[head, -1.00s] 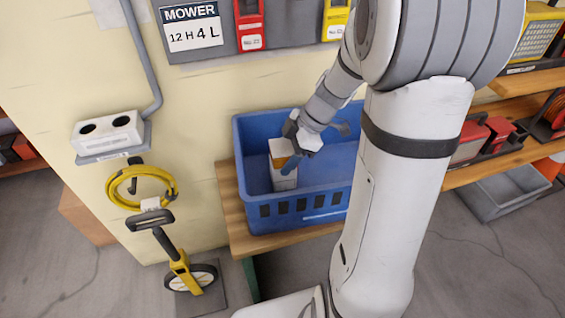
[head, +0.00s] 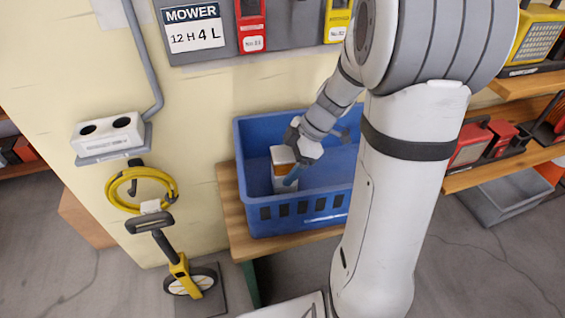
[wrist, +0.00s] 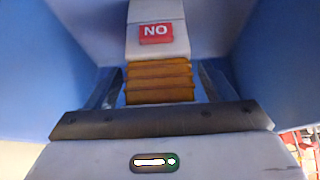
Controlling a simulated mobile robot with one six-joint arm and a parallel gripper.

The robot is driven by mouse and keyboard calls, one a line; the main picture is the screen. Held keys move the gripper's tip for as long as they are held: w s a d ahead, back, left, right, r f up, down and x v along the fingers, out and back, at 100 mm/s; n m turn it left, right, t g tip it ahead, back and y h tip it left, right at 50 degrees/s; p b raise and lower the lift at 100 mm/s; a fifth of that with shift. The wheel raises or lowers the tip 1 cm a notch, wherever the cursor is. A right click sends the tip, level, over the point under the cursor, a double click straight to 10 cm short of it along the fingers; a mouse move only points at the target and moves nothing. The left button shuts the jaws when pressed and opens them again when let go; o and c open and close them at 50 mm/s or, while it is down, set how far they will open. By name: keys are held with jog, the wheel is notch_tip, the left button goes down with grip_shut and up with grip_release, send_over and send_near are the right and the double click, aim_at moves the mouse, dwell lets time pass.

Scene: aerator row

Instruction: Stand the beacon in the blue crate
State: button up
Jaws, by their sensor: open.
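The beacon (head: 284,155) is a white, boxy body with an orange band, standing in the left part of the blue crate (head: 262,222). It looks about upright. In the wrist view the beacon (wrist: 155,13) shows a red "NO" label and a ribbed orange part. My gripper (head: 291,174) reaches down into the crate at the beacon. In the wrist view my gripper (wrist: 160,85) is open, with one finger on each side of the orange part and a gap showing at both sides. The gripper hides part of the beacon, and its base contact is hard to see.
The crate stands on a wooden bench (head: 232,210) against the cream wall. Its right part is behind my arm; the floor inside looks mostly empty. A yellow measuring wheel (head: 180,268) and coiled yellow hose (head: 110,190) are at left. A grey bin (head: 500,195) is at right.

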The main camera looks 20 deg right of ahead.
jog(key=shift+r, duration=0.15)
jog(key=shift+d+r+p, duration=0.1)
jog(key=shift+r+p, duration=0.15)
jog(key=shift+p, duration=0.15)
jog(key=w+p+v, duration=0.1)
jog(key=p+v, duration=0.2)
jog(key=v, duration=0.8)
jog(key=s+a+m+h, duration=0.2)
jog(key=s+m, duration=0.2)
jog(key=m, duration=0.1)
jog(key=s+a+m+h, duration=0.2)
jog(key=s+m, duration=0.3)
jog(key=s+a+m+h, duration=0.1)
jog(key=s+a+m, duration=0.1)
jog(key=s+m, duration=0.3)
jog(key=shift+f+m+t+h, duration=0.3)
jog(key=shift+f+m+h, duration=0.1)
jog(key=shift+m, duration=0.2)
jog(key=shift+s+a+m, duration=0.15)
jog(key=shift+a+m, duration=0.15)
jog(key=shift+a, duration=0.4)
